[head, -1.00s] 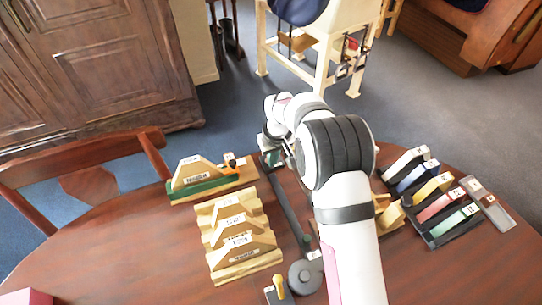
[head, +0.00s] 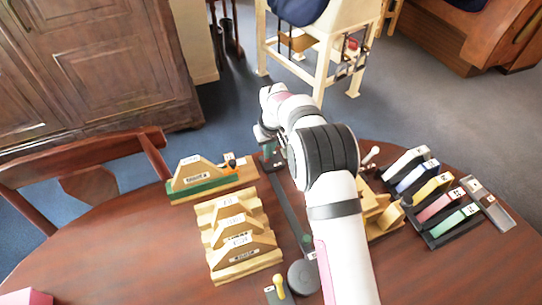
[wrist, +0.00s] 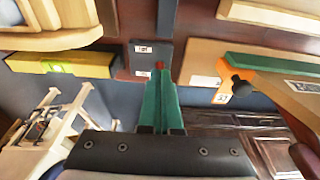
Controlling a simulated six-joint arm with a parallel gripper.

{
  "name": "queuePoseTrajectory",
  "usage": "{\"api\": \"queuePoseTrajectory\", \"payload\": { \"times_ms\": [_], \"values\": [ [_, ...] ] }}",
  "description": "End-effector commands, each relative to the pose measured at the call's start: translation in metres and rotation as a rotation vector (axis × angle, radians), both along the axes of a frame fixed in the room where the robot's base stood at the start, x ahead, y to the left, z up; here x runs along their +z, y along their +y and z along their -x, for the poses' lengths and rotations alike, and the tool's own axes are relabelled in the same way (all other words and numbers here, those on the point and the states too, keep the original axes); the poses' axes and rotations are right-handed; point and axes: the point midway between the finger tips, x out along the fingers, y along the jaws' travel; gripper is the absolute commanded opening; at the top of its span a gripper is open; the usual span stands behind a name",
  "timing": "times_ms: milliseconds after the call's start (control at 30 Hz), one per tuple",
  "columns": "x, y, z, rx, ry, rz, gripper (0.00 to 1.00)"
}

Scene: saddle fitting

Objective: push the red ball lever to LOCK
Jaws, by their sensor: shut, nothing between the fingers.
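The red ball (wrist: 160,64) of the lever shows as a small red spot at the tips of my gripper (wrist: 159,72) in the wrist view. My gripper has green fingers, closed together and empty. I cannot tell whether they touch the ball. A dark plate with a small white label (wrist: 143,49) lies just beyond the ball, and another white label (wrist: 205,80) lies to its right; their print is unreadable. In the head view my gripper (head: 268,158) is at the far end of a dark rail (head: 288,205). The red ball is not discernible there.
A wooden saddle on a green strip (head: 205,186) stands left of my gripper, with a black-knobbed orange lever (head: 230,162). Several labelled wooden saddles (head: 240,240) stand nearer. A rack of coloured pieces (head: 440,200) is at right. A grey knob (head: 303,277) and yellow lever (head: 279,284) are in front.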

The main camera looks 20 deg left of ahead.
Motion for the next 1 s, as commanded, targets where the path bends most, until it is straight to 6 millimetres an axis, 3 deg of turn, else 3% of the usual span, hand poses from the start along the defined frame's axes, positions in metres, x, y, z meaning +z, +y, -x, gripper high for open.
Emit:
{"api": "queuePoseTrajectory", "payload": {
  "times_ms": [500, 1000],
  "values": [
    [0.002, -0.008, 0.007, 0.0, 0.0, 0.0, 0.0],
    [0.058, -0.007, 0.007, 0.0, -0.001, -0.001, 0.0]
  ]
}}
